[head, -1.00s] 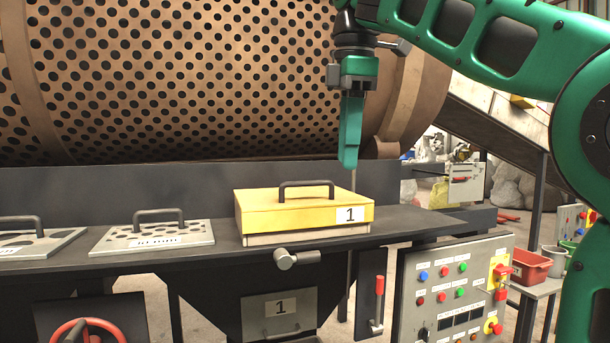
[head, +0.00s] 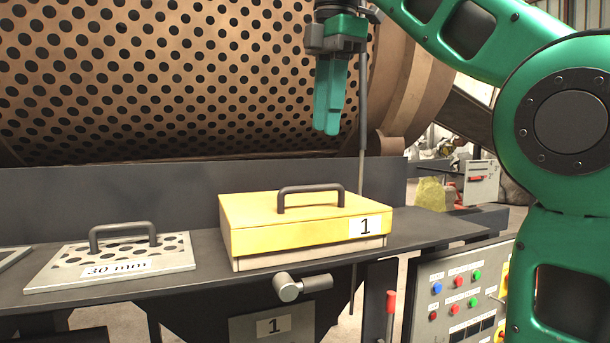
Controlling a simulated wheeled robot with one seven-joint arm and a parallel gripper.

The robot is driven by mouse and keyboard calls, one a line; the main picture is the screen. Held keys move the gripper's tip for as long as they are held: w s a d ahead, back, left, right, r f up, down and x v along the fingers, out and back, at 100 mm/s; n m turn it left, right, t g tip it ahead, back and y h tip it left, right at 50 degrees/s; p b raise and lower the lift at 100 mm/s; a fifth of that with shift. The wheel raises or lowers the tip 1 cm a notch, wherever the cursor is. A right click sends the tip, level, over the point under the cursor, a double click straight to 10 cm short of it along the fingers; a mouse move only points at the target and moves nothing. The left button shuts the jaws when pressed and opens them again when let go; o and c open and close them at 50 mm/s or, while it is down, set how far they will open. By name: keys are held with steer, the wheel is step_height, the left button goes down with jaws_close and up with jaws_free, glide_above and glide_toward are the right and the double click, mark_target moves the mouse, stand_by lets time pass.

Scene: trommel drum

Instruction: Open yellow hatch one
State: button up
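The yellow hatch one (head: 265,228) is a flat yellow lid with a white "1" label and a dark bar handle (head: 311,188) on top. It lies closed on a pale base on the dark bench. My gripper (head: 328,132) hangs above and slightly behind the hatch, pointing down. It is apart from the handle. Its green fingers are seen nearly edge-on and overlap, so any gap between them cannot be made out. Nothing shows between them.
The perforated drum (head: 180,75) fills the back. A 30 mm screen plate (head: 62,272) with a handle lies left on the bench (head: 430,226). A grey clamp-like knob (head: 288,288) juts out in front of the hatch. A thin rod (head: 362,120) stands behind it. A control panel (head: 450,292) is at lower right.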

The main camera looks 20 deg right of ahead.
mark_target(317, 186)
steer(key=f, duration=0.3)
steer(key=w+f, duration=0.1)
steer(key=f, duration=0.3)
steer(key=w+f, duration=0.1)
steer(key=f, duration=0.2)
steer(key=shift+a+f, duration=0.2)
steer(key=shift+a, duration=0.1)
jaws_close()
